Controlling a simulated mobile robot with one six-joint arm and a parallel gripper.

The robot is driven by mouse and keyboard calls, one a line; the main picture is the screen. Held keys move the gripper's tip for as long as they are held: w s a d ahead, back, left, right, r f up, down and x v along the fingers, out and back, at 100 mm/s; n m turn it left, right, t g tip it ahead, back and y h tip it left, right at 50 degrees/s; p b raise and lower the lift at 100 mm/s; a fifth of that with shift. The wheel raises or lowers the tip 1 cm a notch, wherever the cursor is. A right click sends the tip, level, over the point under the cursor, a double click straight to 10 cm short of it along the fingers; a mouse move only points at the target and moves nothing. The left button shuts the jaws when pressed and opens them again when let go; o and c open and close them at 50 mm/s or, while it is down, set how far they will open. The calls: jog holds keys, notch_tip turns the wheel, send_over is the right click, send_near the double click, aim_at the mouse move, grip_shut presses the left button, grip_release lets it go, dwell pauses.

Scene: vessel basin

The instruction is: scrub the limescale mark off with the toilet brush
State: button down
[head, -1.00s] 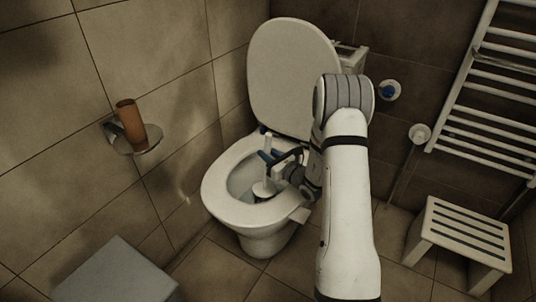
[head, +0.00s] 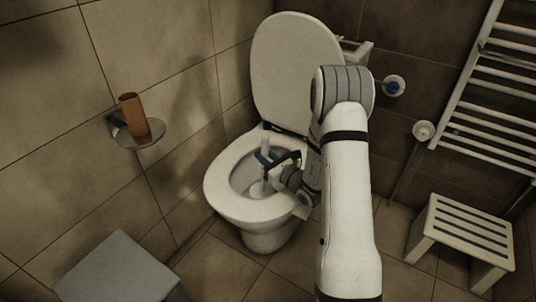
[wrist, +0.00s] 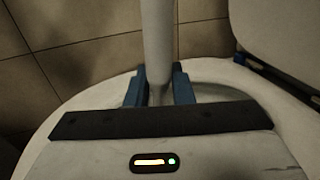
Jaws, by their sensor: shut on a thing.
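My gripper (head: 270,158) is shut on the handle of the white toilet brush (head: 265,173), above the toilet bowl. In the wrist view the blue fingertips (wrist: 158,88) stand on both sides of the pale handle (wrist: 157,40). The brush's lower end is down inside the bowl of the white toilet (head: 222,196). The seat ring is down and the lid (head: 295,70) is up. I cannot make out the limescale mark in either view. The gripper body hides the brush's lower end in the wrist view.
A wall holder (head: 143,137) with a brown cup (head: 133,118) is at left. A grey box (head: 118,268) stands at lower left. A slatted stool (head: 462,240) and a towel rail (head: 490,90) are at right. Bare floor lies before the toilet.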

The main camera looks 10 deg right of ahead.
jog(key=shift+w+d+b, duration=0.1)
jog(key=shift+w+b, duration=0.5)
jog(key=shift+w, duration=1)
jog(key=shift+w+d, duration=0.15)
jog(key=shift+d, duration=0.25)
dwell(1.7)
notch_tip(320, 180, up, 24)
jog(key=p, duration=1.4)
jog(key=shift+p, duration=0.4)
